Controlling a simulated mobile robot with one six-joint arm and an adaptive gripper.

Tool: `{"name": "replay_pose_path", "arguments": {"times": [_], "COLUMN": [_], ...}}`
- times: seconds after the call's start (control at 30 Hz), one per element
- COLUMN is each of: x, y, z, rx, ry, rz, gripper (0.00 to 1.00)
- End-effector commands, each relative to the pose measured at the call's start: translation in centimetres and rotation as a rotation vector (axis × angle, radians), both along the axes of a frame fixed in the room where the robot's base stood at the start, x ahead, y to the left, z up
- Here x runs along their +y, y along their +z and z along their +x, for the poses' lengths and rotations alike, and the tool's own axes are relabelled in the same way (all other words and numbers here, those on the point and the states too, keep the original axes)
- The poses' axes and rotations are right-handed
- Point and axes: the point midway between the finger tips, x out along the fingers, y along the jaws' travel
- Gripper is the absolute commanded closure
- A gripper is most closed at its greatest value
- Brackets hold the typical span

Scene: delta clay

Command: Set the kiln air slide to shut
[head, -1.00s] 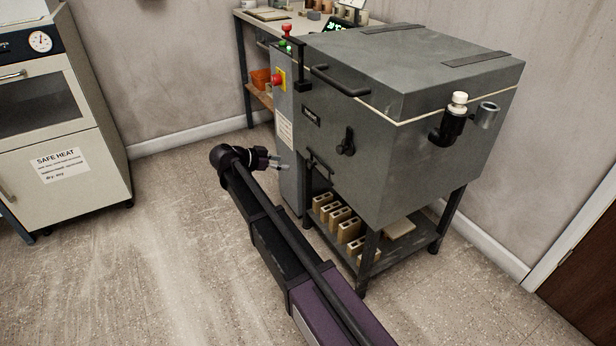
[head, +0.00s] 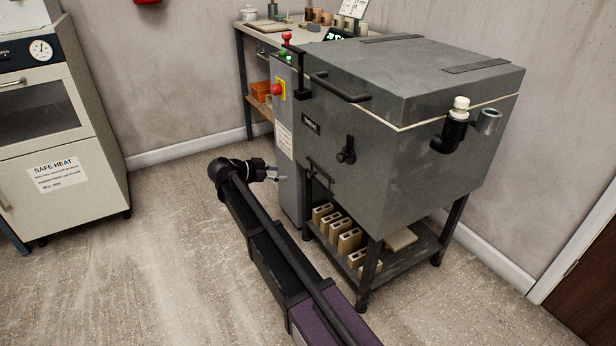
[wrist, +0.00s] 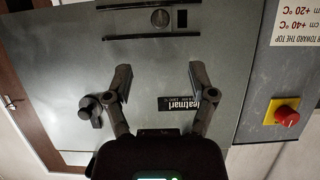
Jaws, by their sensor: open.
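The air slide is on the lower front of the grey kiln (head: 420,165). In the head view it is a small dark fitting (head: 320,174) low on the front. In the upside-down wrist view, a round dark knob (wrist: 160,18) sits between two dark rails at the top. The knob lies beyond the fingertips, toward the top of the picture.
A control box carries a red button (head: 277,89), also seen in the wrist view (wrist: 287,116). A black lever (head: 346,151) sits on the kiln front. Bricks (head: 349,240) stand on the shelf below. A workbench (head: 251,45) is behind; open floor (head: 150,270) lies left.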

Motion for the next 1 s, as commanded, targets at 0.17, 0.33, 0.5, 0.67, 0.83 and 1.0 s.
{"name": "replay_pose_path", "arguments": {"times": [0.17,0.33,0.5,0.67,0.83,1.0], "x": [-1.8,-3.8,-5.8,-7.5,-8.7,-9.1], "y": [-1.2,-2.2,-3.2,-4.0,-4.5,-4.6], "z": [1.2,2.6,3.9,5.0,5.9,6.2], "rx": [0.001,0.001,0.0,0.0,0.001,0.001], "ry": [-0.002,-0.002,-0.001,0.0,-0.001,0.0], "rz": [0.0,0.0,0.0,0.0,-0.001,-0.001], "gripper": [0.28,0.28,0.28,0.28,0.28,0.28]}}
